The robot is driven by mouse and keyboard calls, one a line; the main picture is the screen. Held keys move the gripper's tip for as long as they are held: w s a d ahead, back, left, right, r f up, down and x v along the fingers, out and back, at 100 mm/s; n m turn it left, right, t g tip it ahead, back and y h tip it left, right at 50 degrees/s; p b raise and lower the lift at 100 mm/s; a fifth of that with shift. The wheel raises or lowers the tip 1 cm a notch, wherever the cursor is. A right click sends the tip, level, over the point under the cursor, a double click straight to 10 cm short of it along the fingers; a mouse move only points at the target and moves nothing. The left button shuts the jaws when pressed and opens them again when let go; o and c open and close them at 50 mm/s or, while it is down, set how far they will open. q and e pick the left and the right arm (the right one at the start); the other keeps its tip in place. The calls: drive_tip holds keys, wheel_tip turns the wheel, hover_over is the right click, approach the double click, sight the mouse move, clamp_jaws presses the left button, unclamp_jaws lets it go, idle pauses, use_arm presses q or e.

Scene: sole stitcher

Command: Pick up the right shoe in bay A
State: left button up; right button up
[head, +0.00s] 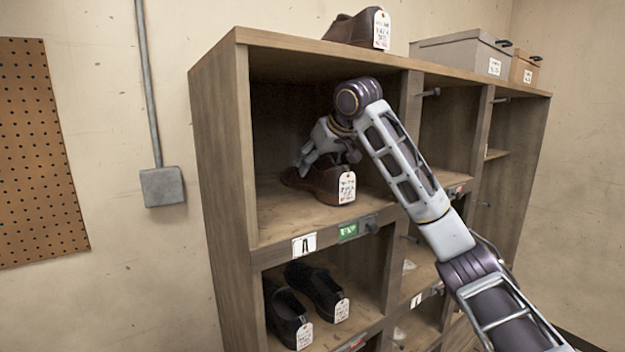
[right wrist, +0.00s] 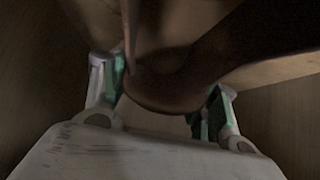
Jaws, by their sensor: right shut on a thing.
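A brown shoe (head: 322,184) with a white handwritten tag (head: 347,187) is in the upper left bay of the wooden shelf, above a label (head: 304,244) that looks like an A. It appears to sit on the bay floor, level. My right gripper (head: 322,158) reaches in from above and is shut on the shoe; the arm hides part of the bay. In the right wrist view the brown shoe (right wrist: 165,88) lies between the green-padded fingers of the right gripper (right wrist: 160,100). My left gripper is not in view.
A brown shoe (head: 352,28) with a tag stands on top of the shelf unit (head: 222,150), beside a grey box (head: 460,52) and a smaller brown box (head: 524,68). Two dark tagged shoes (head: 305,295) are in the bay below. A green sign (head: 357,228) is on the bay's front edge.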

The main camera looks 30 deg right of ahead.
drive_tip(key=c, duration=0.5)
drive_tip(key=shift+d+r, duration=0.1)
drive_tip(key=shift+r, duration=0.15)
